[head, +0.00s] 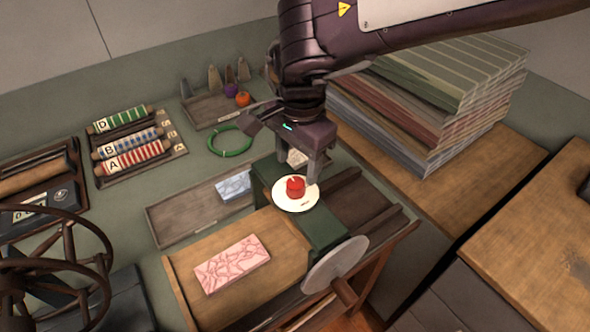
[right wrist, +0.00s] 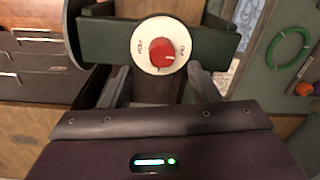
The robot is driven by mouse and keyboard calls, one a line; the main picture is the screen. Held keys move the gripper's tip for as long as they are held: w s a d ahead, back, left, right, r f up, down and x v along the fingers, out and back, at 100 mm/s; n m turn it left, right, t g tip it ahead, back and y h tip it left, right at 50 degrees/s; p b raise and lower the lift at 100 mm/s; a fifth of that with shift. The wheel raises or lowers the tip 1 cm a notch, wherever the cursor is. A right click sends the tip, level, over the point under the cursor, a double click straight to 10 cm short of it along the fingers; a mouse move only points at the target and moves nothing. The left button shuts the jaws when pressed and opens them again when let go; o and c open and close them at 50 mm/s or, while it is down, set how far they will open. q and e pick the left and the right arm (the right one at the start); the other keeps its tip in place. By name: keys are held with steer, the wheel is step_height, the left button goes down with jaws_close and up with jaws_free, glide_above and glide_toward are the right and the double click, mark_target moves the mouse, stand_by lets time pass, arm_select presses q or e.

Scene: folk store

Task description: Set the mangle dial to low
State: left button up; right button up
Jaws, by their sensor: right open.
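The mangle dial is a red knob (head: 295,186) on a round white plate (head: 284,203), set on the green mangle housing (head: 322,238). In the right wrist view the red knob (right wrist: 162,52) sits on its white plate, with small lettering at the left and right that is too small to read surely. My right gripper (head: 303,176) hangs just behind the knob, fingers pointing down. In the right wrist view my right gripper (right wrist: 160,85) is open, its two fingers apart, with the knob beyond them and nothing held. My left gripper is not in view.
A pink patterned block (head: 232,264) lies on the mangle's wooden bed. A grey disc wheel (head: 335,264) stands at the mangle's near side. Stacked fabrics (head: 430,100) rise at the right. A shallow tray (head: 180,217) and a green ring (head: 232,140) lie to the left.

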mark_target(296, 183)
steer(key=f, duration=0.3)
steer(key=f+p, duration=0.1)
steer(key=f, duration=0.1)
steer(key=shift+w+a+f, duration=0.1)
steer(key=shift+w+f, duration=0.05)
steer(key=shift+w, duration=0.1)
steer(key=shift+f, duration=0.35)
steer(key=c, duration=1)
steer(key=shift+o, duration=0.2)
